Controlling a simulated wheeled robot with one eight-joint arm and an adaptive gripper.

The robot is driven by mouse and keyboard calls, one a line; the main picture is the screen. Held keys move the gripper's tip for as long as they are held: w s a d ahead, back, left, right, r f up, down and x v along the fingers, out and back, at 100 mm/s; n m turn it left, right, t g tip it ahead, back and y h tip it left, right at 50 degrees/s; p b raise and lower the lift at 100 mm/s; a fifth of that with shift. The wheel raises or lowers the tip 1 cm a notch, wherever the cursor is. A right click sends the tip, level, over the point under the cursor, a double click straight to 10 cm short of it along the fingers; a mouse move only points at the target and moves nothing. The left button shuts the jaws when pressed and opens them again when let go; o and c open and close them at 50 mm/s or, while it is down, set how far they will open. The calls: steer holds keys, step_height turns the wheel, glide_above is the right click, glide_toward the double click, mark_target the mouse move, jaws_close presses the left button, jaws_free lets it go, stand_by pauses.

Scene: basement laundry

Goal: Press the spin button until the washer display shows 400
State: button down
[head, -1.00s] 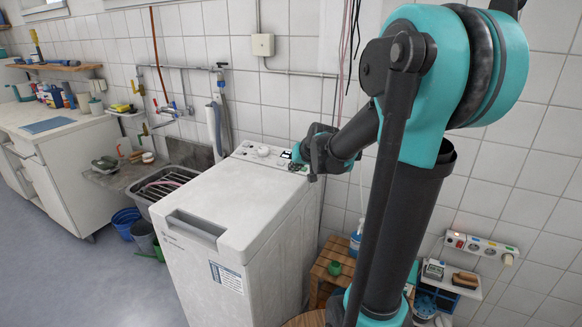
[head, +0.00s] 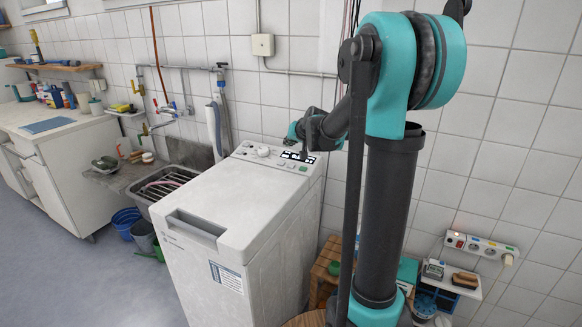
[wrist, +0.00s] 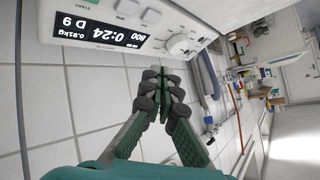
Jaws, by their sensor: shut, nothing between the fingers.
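The white top-loading washer (head: 215,215) has its control panel at the back of its top. In the wrist view its dark display (wrist: 95,33) appears upside down and reads 800, 0:24, 0.91kg and what looks like D 9. Two pale square buttons (wrist: 150,16) and a round knob (wrist: 181,43) sit beside the display. I cannot read which button is for spin. My gripper (wrist: 162,76) is shut and empty, its fingertips below the panel edge in the wrist view and apart from the buttons. In the head view my gripper (head: 304,152) is over the panel's right part.
A tiled wall stands close behind the washer. A sink (head: 165,185) is to the left, with buckets (head: 127,222) on the floor. A wooden stool (head: 325,268) stands to the right, and a power strip (head: 480,247) is on the wall.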

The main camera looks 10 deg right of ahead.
glide_toward(288, 164)
steer(key=shift+w+a+f, duration=0.3)
steer(key=shift+w, duration=0.4)
steer(key=shift+w+a+f, duration=0.25)
steer(key=shift+w+a, duration=0.05)
steer(key=shift+w, duration=0.35)
steer(key=shift+w+a+f, duration=0.3)
steer(key=shift+w, duration=0.4)
steer(key=shift+f, duration=0.1)
steer(key=shift+w+f, duration=0.1)
steer(key=shift+f, duration=0.2)
steer(key=shift+d+f, duration=0.1)
steer(key=shift+f, duration=0.25)
stand_by(0.5)
steer(key=shift+r, duration=0.75)
steer(key=shift+r, duration=0.1)
steer(key=shift+s+a+r, duration=0.2)
steer(key=shift+s+r, duration=0.05)
steer(key=shift+r, duration=0.5)
steer(key=shift+s+a+r, duration=0.15)
steer(key=shift+s+r, duration=0.1)
steer(key=shift+r, duration=0.55)
steer(key=shift+s+a+r, duration=0.2)
steer(key=shift+r, duration=0.55)
